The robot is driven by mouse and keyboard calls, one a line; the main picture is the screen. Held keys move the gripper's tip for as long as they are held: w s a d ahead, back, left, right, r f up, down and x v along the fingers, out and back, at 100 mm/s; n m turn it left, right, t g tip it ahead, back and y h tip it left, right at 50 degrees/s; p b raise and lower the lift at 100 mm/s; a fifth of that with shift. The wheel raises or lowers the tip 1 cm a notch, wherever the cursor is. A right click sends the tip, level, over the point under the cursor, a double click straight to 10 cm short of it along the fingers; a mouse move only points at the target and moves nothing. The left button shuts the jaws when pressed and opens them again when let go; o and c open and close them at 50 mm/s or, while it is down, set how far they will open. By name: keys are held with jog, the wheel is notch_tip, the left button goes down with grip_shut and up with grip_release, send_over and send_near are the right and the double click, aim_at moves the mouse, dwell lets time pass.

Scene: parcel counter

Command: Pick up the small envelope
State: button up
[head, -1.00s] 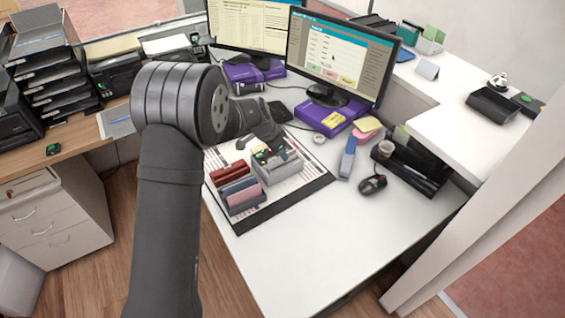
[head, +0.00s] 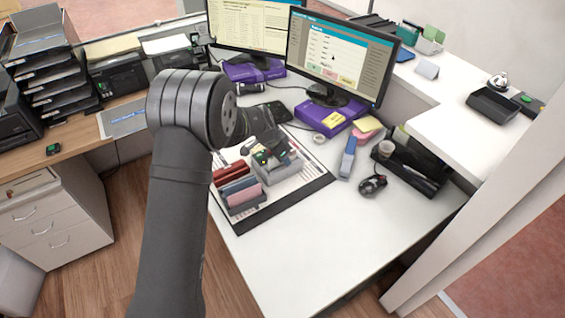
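I cannot make out for certain which thing is the small envelope. A grey desk organiser (head: 288,174) stands on the dark-edged desk mat, with small cards or papers in it, partly hidden by my gripper. A divided holder with red, blue and pink wallet-like items (head: 241,194) stands to its left. My gripper (head: 268,152) is dark and small in the view, over the organiser's back part. Its fingers point down among the organiser's contents. Whether they are open, shut or touching anything is too small to tell.
The white desk front (head: 310,240) is clear.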

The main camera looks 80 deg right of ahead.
grip_shut()
jog(key=shift+r, duration=0.1)
